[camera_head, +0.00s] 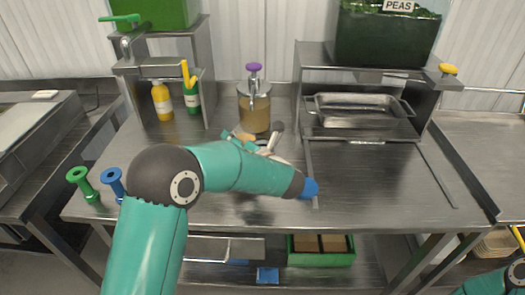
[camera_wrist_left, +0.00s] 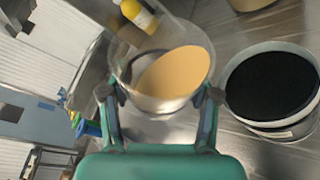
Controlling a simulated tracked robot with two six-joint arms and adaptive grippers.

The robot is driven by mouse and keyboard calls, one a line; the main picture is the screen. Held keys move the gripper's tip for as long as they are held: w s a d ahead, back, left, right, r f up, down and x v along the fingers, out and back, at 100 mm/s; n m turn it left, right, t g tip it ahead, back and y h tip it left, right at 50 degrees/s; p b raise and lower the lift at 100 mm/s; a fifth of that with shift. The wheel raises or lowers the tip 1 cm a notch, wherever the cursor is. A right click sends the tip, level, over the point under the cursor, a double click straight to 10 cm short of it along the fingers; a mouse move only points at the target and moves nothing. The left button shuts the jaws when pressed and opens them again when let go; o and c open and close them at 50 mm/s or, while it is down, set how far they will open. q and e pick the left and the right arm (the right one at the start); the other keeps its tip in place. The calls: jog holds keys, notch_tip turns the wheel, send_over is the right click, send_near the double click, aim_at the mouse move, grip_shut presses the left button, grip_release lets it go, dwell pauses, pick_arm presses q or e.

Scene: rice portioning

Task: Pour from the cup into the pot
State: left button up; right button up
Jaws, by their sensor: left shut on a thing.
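In the left wrist view my left gripper (camera_wrist_left: 160,98) is shut on a clear cup (camera_wrist_left: 128,62), one finger on each side. The cup holds a smooth tan liquid (camera_wrist_left: 175,72). The liquid's surface lies aslant to the cup's walls, so the cup looks tilted. A round pot (camera_wrist_left: 228,90) with a pale rim and a black inside stands just right of the cup in that view, apart from it. No stream of liquid shows between them. In the head view my left arm hides most of the cup and pot area. My right gripper is out of frame.
A dispenser of tan liquid (camera_head: 255,118) with a purple knob stands behind my arm. Yellow (camera_head: 162,102) and green (camera_head: 193,97) bottles stand left of it. The counter's right side (camera_head: 380,175) is clear.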

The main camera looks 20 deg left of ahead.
pick_arm(q)
jog(key=shift+s+r, duration=0.1)
jog(key=shift+r, duration=0.1)
jog(key=shift+r+m+p, duration=0.15)
jog(key=shift+m+p, duration=0.25)
jog(key=shift+m, duration=0.1)
jog(key=shift+y, duration=0.3)
jog(key=shift+f+m, duration=0.35)
jog(key=shift+m, duration=0.35)
dwell(0.5)
jog(key=shift+d+r+m+t+y+p, duration=0.1)
jog(key=shift+r+m+t+y+p, duration=0.25)
jog(key=shift+m+y, duration=0.3)
dwell(0.6)
jog(key=shift+w+d+r+m+t+p, duration=0.25)
jog(key=shift+w+d+r+m+p, duration=0.25)
jog(key=shift+m+p, duration=0.5)
dwell(0.5)
jog(key=shift+d+f+m+y+p, duration=0.2)
jog(key=shift+f+m+y+p, duration=0.2)
jog(key=shift+m, duration=0.35)
dwell(0.5)
jog(key=shift+w+d+r+m+t, duration=0.1)
jog(key=shift+m+t, duration=0.2)
jog(key=shift+t, duration=0.1)
